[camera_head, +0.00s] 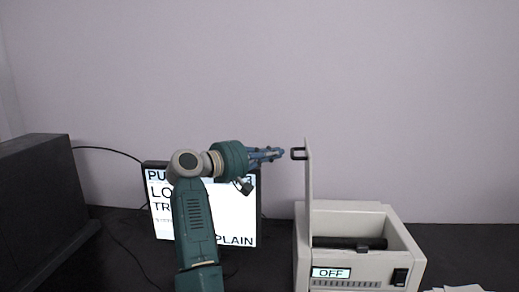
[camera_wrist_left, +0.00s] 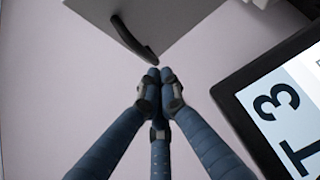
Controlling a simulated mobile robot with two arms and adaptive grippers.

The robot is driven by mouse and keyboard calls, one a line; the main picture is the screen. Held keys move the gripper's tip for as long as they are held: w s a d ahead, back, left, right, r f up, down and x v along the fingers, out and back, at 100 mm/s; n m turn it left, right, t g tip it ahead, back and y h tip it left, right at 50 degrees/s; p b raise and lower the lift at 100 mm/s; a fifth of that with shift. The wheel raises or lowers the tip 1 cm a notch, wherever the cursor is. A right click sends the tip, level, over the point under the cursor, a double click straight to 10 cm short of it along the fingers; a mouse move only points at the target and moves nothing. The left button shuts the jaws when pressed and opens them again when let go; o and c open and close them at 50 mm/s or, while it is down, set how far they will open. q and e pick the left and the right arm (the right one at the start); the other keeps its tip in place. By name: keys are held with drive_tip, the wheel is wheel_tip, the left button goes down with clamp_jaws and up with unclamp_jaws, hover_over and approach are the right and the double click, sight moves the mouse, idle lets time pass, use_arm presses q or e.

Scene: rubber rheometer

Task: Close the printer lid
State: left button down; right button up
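The printer (camera_head: 345,215) is a pale box at the right, with its inside open and a dark roller (camera_head: 350,243) in it. Its lid (camera_head: 309,180) stands upright on the left side, seen nearly edge-on, with a dark handle (camera_head: 298,153) facing left. My left gripper (camera_head: 281,153) points right at the handle, with a small gap in the head view. In the left wrist view the fingertips (camera_wrist_left: 160,74) are together with nothing between them, just short of the handle (camera_wrist_left: 133,38) on the grey lid (camera_wrist_left: 185,14). My right gripper is out of view.
A lit monitor (camera_head: 235,215) stands behind my left arm, close to it. A dark box (camera_head: 40,200) is at the far left, with cables on the dark table. The printer's front has an OFF display (camera_head: 331,273) and a black switch (camera_head: 400,277). Papers (camera_head: 458,288) lie at the lower right.

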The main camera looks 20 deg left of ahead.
use_arm(q)
drive_tip(key=shift+w+d, duration=0.15)
drive_tip(key=shift+d, duration=0.35)
drive_tip(key=shift+f, duration=0.1)
